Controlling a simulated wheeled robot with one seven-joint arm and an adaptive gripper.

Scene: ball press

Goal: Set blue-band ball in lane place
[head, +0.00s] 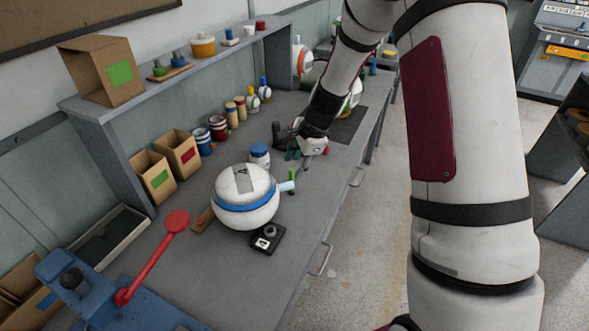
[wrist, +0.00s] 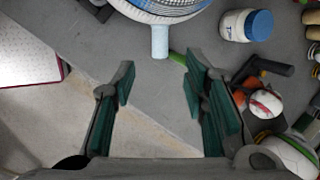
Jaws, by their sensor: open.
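The blue-band ball (head: 232,205) is large and white with a blue stripe and a grey patch. It stands on the bench in the middle of the head view. A pale blue peg (head: 287,186) sticks out from its right side. In the wrist view the ball (wrist: 150,14) is cut off by the top edge, and its peg (wrist: 160,42) points down toward the gap between my fingers. My gripper (head: 297,153) is over the bench beyond the ball. Its fingers (wrist: 160,68) are open and empty, apart from the ball. I cannot tell which spot is the lane place.
A black block with a knob (head: 268,238) sits in front of the ball. A blue press (head: 85,290) with a red lever (head: 152,255) is at lower left. A blue-lidded jar (head: 259,155) and a green piece (head: 291,181) stand near the ball. Cardboard boxes (head: 152,176) line the back.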

